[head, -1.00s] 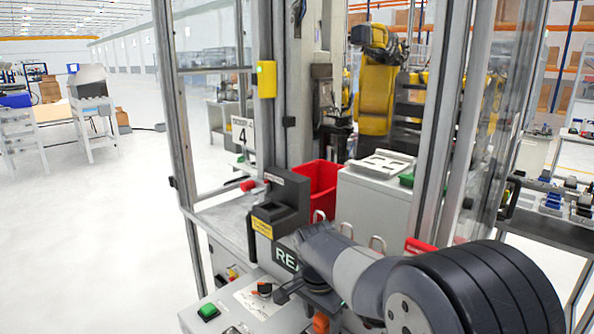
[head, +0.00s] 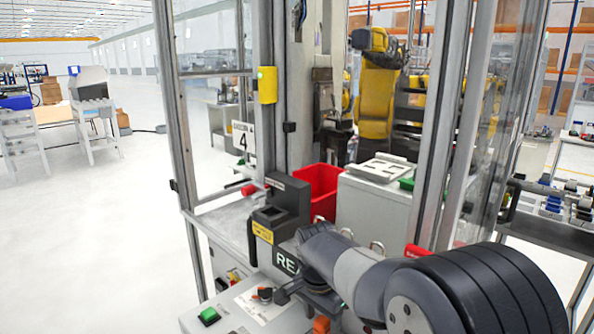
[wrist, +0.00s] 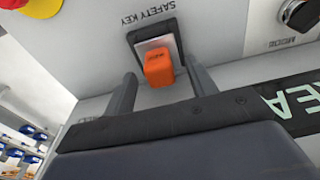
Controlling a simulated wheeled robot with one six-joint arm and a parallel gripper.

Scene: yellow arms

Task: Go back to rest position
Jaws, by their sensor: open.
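My gripper (wrist: 163,88) is open in the wrist view, its two dark fingers apart. An orange key (wrist: 159,68) in the socket marked SAFETY KEY shows between and just beyond the fingers. I cannot tell whether they touch it. In the head view my arm reaches in from the lower right, low over the front panel of the machine. My gripper is mostly hidden there by the arm. A small orange part (head: 321,325) shows below the arm.
The sloped panel carries a green button (head: 208,316) and a rotary knob (head: 265,294). A black block (head: 284,206) and a red bin (head: 318,188) stand behind my arm. Metal frame posts (head: 450,130) rise close by. Open floor (head: 90,230) lies to the left.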

